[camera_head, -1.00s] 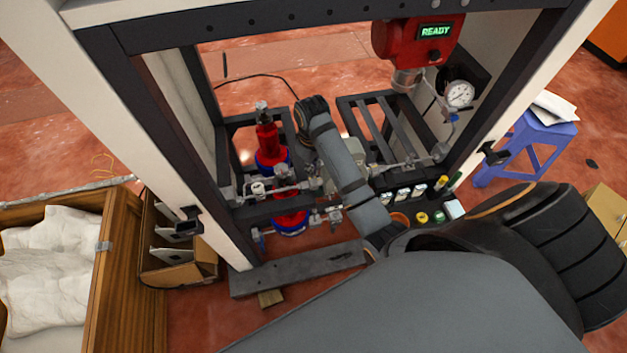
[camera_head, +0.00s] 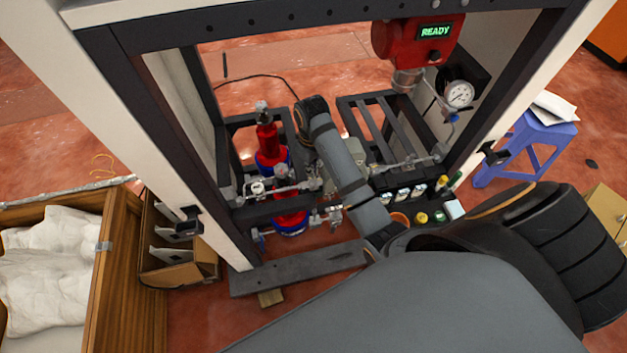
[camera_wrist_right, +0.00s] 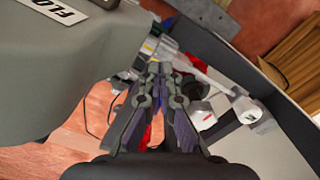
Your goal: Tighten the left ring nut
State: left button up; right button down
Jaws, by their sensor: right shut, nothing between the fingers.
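The left pipe run (camera_head: 285,190) carries metal fittings and ends at a shiny fitting (camera_head: 313,184) beside my right forearm. This may be the left ring nut, but I cannot tell for sure. The grey meter box (camera_head: 356,151) is partly hidden behind the forearm. It fills the left of the right wrist view (camera_wrist_right: 50,60), with a label reading "FLO". My right gripper (camera_wrist_right: 160,72) is shut and empty, in front of the pale pipe fittings. The fingers cover part of them, so contact cannot be told. My left gripper is not in view.
Red cylinders with blue bases (camera_head: 268,140) stand left of my forearm. A red dispenser head (camera_head: 415,42) reads READY, above a pressure gauge (camera_head: 459,94). Dark frame posts close in both sides. Small bottles (camera_head: 421,217) stand at the lower right. A wooden crate (camera_head: 125,260) is at left.

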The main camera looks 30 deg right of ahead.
jog(key=shift+f, duration=0.95)
jog(key=shift+s+a+f+p, duration=0.15)
jog(key=shift+s+p, duration=0.4)
jog(key=shift+p, duration=0.75)
dwell(1.2)
jog(key=shift+w+r+p, duration=0.2)
jog(key=shift+r+p, duration=0.55)
jog(key=shift+p, duration=0.45)
notch_tip(320, 180, up, 6)
jog(key=p, duration=0.8)
jog(key=shift+p, duration=0.4)
